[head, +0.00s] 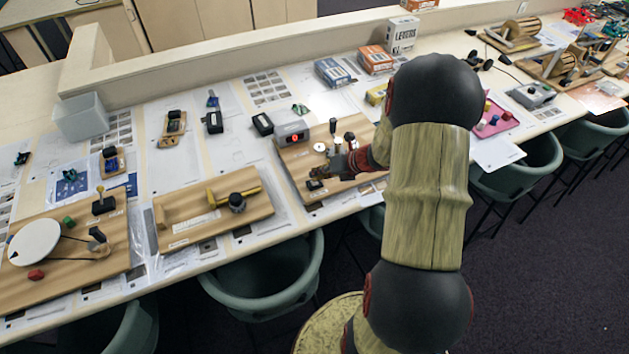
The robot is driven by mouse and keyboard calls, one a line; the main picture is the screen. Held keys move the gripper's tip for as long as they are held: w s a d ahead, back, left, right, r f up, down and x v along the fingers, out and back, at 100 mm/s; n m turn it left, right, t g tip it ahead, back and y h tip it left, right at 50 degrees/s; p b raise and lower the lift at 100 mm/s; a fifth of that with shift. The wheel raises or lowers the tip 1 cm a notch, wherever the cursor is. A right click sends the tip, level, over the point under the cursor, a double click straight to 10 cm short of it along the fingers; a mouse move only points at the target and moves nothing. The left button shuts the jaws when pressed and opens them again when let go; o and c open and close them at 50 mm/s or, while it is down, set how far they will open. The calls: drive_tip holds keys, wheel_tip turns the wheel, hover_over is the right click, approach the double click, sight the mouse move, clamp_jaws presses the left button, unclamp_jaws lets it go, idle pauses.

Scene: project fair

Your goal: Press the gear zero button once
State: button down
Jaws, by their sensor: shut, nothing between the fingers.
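A wooden board (290,158) with a gear setup lies on the table at the middle of the head view. It carries a grey box with a red-lit face (292,137), pale round discs, dark knobs on posts, and a small black button-like block (315,185) near its front left corner. I cannot read any label, so I cannot tell for sure which part is the gear zero button. My gripper (326,173) is shut and empty, low over the board, just above and right of the black block. I cannot tell whether they touch. My forearm and gripper hide the board's right part.
Left of it lies a board with a yellow rod and dark knob (213,217), then one with a white disc (35,242). Blue (334,73) and orange (375,60) boxes stand behind. Green chairs (265,278) line the front edge. A low wall runs along the back.

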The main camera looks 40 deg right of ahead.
drive_tip(key=shift+r+p, duration=0.8)
drive_tip(key=shift+p, duration=0.05)
drive_tip(key=shift+r, duration=0.1)
wheel_tip(320, 180, up, 5)
drive_tip(key=p, duration=0.4)
drive_tip(key=shift+p, duration=0.35)
idle(0.5)
